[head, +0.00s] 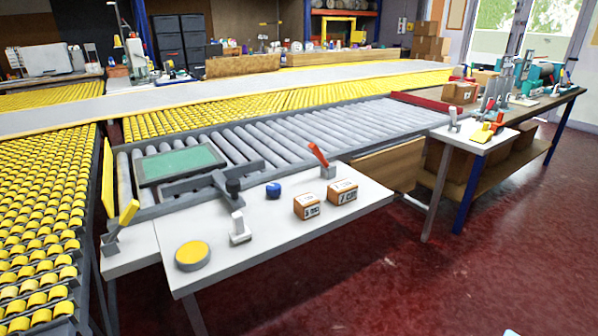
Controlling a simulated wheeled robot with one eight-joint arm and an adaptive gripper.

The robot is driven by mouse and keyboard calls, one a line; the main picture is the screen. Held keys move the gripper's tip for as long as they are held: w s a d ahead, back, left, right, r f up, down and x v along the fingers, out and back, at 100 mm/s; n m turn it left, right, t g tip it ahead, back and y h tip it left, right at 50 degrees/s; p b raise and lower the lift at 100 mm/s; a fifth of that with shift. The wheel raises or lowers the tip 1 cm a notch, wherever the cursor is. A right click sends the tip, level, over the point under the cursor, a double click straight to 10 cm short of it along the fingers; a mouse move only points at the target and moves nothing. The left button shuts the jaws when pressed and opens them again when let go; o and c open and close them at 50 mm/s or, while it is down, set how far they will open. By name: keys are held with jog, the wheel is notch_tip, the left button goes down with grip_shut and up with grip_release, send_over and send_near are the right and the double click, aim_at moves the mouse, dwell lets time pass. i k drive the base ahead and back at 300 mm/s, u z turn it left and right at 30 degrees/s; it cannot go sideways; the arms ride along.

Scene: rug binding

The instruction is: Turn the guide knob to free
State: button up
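A dark grey guide bar (190,185) lies across the near left end of the roller conveyor, beside a green panel. A dark knob (232,186) stands on the bar's arm at the edge of the white table and looks like the guide knob. Its markings are too small to read, so I cannot tell its setting. My gripper is not in view.
The white table (300,238) also holds a yellow disc (192,255), a white upright fitting (240,230), two small cartons (342,192) and a red lever (318,155). A yellow lever (128,213) stands at left.

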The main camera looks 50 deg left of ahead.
aim_at(274, 189)
jog(key=u, duration=2.05)
